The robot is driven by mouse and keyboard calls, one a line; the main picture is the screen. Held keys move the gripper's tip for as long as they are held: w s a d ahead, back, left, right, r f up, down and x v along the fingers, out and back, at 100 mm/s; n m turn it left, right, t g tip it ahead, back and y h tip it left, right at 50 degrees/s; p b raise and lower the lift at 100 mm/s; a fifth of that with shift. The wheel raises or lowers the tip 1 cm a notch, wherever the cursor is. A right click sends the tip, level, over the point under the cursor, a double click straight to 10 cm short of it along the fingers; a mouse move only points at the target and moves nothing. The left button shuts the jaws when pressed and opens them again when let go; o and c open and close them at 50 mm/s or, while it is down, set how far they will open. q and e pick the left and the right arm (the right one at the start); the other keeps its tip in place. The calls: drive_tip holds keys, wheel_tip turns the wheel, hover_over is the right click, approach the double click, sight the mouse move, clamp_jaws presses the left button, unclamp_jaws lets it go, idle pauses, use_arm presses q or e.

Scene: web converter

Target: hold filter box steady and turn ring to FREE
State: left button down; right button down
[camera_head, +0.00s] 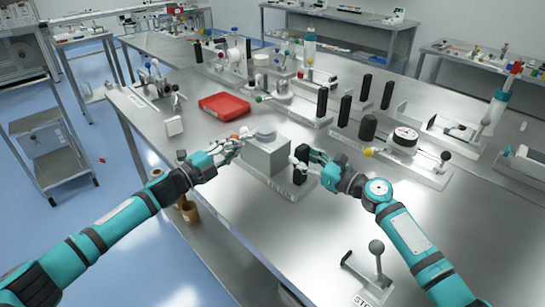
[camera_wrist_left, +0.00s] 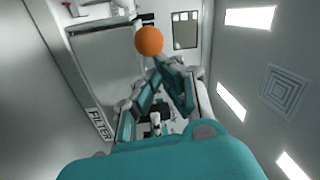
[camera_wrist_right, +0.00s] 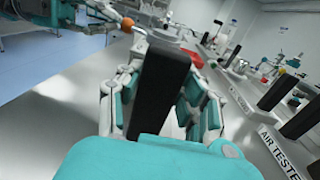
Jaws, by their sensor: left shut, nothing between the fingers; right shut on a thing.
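The grey filter box (camera_head: 268,160) stands on the metal table, with a pale round ring (camera_head: 263,135) on top. In the left wrist view the box side carries a FILTER label (camera_wrist_left: 98,123). An orange ball knob (camera_wrist_left: 149,41) is just beyond the fingertips of my left gripper (camera_wrist_left: 168,66); whether they touch is unclear. My left gripper, at the box's left top edge in the head view (camera_head: 238,145), is shut and empty. My right gripper (camera_head: 302,160) is shut on an upright black handle (camera_wrist_right: 160,88) at the box's right side. FREE marks are not readable.
A red tray (camera_head: 224,106) lies behind the box. Several black posts, including one at back right (camera_head: 344,111), and an air tester station (camera_head: 403,145) stand on the right. A lever stand (camera_head: 375,270) is at the front. The table left of it is clear.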

use_arm(q)
drive_tip(key=shift+w+a, duration=0.3)
drive_tip(key=shift+a, duration=0.3)
use_arm(e)
drive_tip(key=shift+s+f, duration=0.15)
drive_tip(key=shift+f, duration=0.5)
use_arm(q)
drive_tip(key=s+a, duration=0.4)
drive_tip(key=a, duration=0.4)
drive_tip(key=shift+f, duration=0.25)
drive_tip(key=shift+a+r+p, duration=0.1)
drive_tip(key=shift+r+p, duration=0.35)
drive_tip(key=shift+p, duration=0.05)
use_arm(e)
drive_tip(key=shift+r, duration=0.4)
drive_tip(key=c, duration=1.2)
unclamp_jaws()
drive_tip(key=o, duration=0.5)
drive_tip(key=shift+w, duration=0.3)
drive_tip(key=shift+c, duration=0.2)
use_arm(q)
drive_tip(key=shift+w+f, duration=0.1)
use_arm(e)
drive_tip(key=shift+r, duration=0.15)
drive_tip(key=shift+s+r, duration=0.1)
